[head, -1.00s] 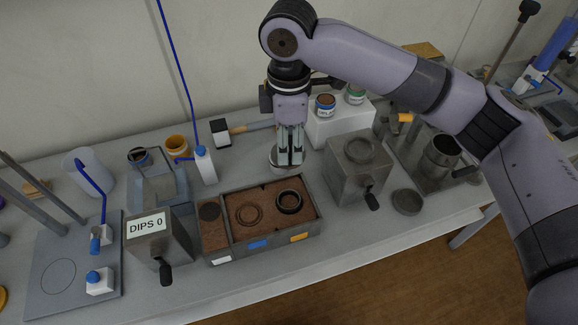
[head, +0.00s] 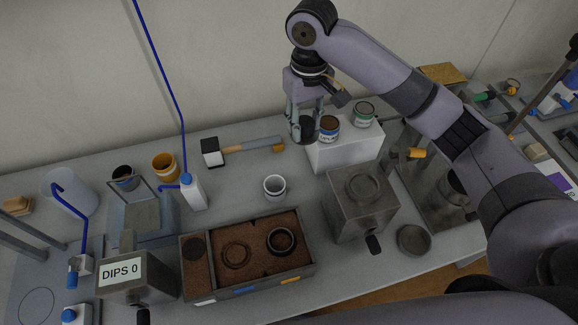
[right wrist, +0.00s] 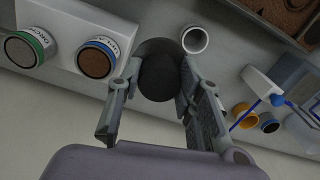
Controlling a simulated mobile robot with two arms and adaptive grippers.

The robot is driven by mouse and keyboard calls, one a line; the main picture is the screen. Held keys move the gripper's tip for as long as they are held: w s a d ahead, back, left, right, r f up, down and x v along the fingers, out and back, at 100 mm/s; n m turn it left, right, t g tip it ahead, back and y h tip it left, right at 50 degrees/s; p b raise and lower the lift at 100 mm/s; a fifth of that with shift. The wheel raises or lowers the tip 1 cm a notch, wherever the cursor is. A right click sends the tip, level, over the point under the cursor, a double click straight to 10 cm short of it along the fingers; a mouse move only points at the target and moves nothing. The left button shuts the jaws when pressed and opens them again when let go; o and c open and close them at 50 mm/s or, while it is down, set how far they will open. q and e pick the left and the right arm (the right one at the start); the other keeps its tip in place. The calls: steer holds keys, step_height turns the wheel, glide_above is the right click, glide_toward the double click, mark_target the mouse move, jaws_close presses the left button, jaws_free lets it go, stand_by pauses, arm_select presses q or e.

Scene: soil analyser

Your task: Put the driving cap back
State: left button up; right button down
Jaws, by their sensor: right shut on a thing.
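My right gripper (head: 304,135) is shut on a dark, round, cylindrical piece, which looks like the driving cap (right wrist: 160,78). It holds the piece above the bench, beside the white block at the back. In the right wrist view the piece sits between the two fingers of the gripper (right wrist: 154,88). A small pale open ring or cup (head: 275,196) stands on the bench below and to the left of the gripper, apart from it. It also shows in the right wrist view (right wrist: 206,42). My left gripper is not in view.
A soil box (head: 213,268) holds a dark ring (head: 295,241) and a round mark. Two tins, blue-banded (head: 329,133) and green-banded (head: 363,118), stand on the white block (head: 345,155). A metal box (head: 345,212), mallet (head: 250,147) and wash bottle (head: 193,193) are nearby.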

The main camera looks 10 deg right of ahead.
step_height(320, 180, down, 16)
steer(key=shift+d+r+p, duration=0.1)
steer(key=shift+r+p, duration=0.15)
steer(key=shift+p, duration=0.2)
steer(key=shift+f, duration=0.25)
step_height(320, 180, down, 4)
steer(key=shift+f, duration=0.1)
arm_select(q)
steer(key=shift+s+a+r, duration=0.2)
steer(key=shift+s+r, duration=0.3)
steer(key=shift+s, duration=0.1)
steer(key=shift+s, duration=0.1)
arm_select(e)
steer(key=c, duration=1.4)
jaws_free()
steer(key=shift+f, duration=0.1)
